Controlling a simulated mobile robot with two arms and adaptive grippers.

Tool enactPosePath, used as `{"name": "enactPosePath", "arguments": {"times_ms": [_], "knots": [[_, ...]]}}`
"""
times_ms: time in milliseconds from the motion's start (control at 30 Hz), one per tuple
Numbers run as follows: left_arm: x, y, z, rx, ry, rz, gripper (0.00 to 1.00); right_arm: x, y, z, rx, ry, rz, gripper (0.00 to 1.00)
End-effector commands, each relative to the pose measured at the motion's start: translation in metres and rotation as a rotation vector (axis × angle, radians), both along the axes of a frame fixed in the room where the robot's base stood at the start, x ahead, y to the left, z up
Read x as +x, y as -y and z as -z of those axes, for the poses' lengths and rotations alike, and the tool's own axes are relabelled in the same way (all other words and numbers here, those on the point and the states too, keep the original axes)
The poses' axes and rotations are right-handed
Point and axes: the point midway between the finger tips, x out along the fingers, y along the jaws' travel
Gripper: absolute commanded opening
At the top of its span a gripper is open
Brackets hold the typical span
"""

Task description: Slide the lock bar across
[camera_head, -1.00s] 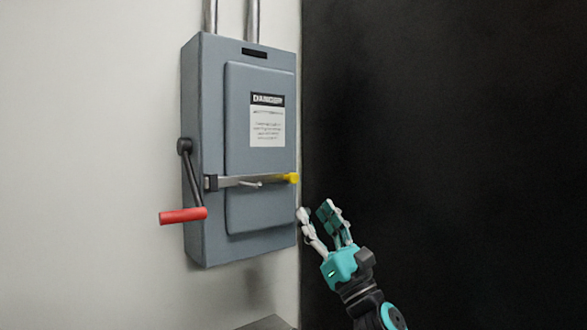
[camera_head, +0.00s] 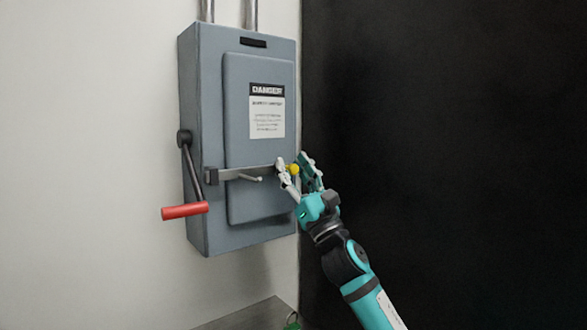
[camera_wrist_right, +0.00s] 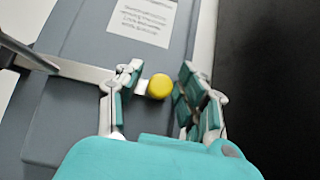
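The metal lock bar (camera_head: 232,173) lies across the front of the grey electrical box (camera_head: 205,110). A small pin-like handle (camera_head: 249,178) juts from the bar. A yellow knob (camera_head: 293,169) sits at its right end. My right gripper (camera_head: 293,162) is at this end, fingers apart on either side of the knob. My left gripper is not in view.
A lever with a red grip (camera_head: 185,210) is on the box's left side. A danger label (camera_head: 267,112) is on the door. A dark panel (camera_head: 450,120) fills the right side. A grey surface (camera_head: 245,317) shows at the bottom.

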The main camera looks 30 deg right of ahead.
Motion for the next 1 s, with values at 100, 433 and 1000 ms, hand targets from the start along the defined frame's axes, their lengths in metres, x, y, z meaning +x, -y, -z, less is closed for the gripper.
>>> {"name": "enactPosePath", "arguments": {"times_ms": [100, 433, 1000], "knots": [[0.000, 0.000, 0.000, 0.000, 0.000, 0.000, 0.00, 0.000, 0.000, 0.000, 0.000, 0.000, 0.000, 0.20], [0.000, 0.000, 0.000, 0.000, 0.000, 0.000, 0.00, 0.000, -0.001, 0.001, -0.001, 0.000, -0.003, 0.00], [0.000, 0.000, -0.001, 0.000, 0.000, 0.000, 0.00, -0.003, -0.038, 0.002, -0.003, 0.000, -0.010, 0.00]]}}
